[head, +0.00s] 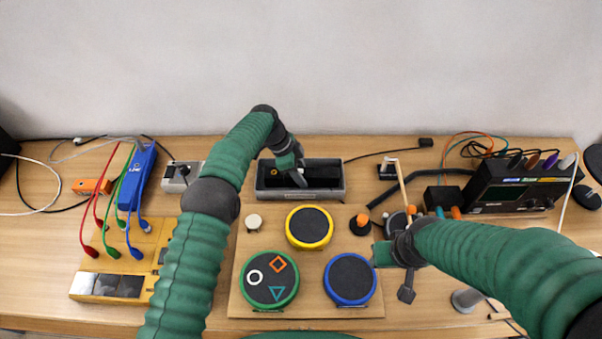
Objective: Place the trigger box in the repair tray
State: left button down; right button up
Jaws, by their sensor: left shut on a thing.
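The repair tray (342,180), a dark open tray with grey rims, stands at the back middle of the table. My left gripper (298,176) reaches down over it from above and is shut on a small dark thing, which I take to be the trigger box. The gripper and the tray's dark inside hide most of it, and I cannot tell whether it touches the tray floor. My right gripper (406,288) is low at the right of the wooden board, beside the blue-rimmed pad; its jaw state is unclear.
A wooden board (318,270) bears green (270,298), yellow (309,246) and blue (371,300) rimmed round pads. A yellow unit (90,267) with coloured leads and a blue box (137,177) stand left. A grey box (174,180) sits left of the tray, a black instrument (500,190) right.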

pick_arm(q)
jog(key=shift+a+f, duration=0.1)
jog(key=shift+a, duration=0.05)
jog(key=c, duration=0.8)
grip_release()
jog(key=v, duration=1.2)
jog(key=s+a+f+n+t+y, duration=0.1)
jog(key=s+a+n, duration=0.4)
jog(key=s, duration=0.5)
jog(key=s+a+f+n+y, duration=0.1)
jog(key=s+a+n, duration=0.4)
jog(key=s, duration=0.5)
jog(key=s+a+f+n+t+y, duration=0.1)
jog(key=s+a+n+y, duration=0.1)
jog(key=s+a+n, duration=0.3)
jog(key=shift+s+f+n+t+y, duration=0.15)
jog(key=shift+s+n, duration=0.6)
jog(key=shift+s, duration=0.75)
jog(key=shift+s+n+t+y, duration=0.15)
jog(key=shift+s+n, duration=0.6)
jog(key=shift+s, duration=0.75)
jog(key=shift+r+p, duration=0.45)
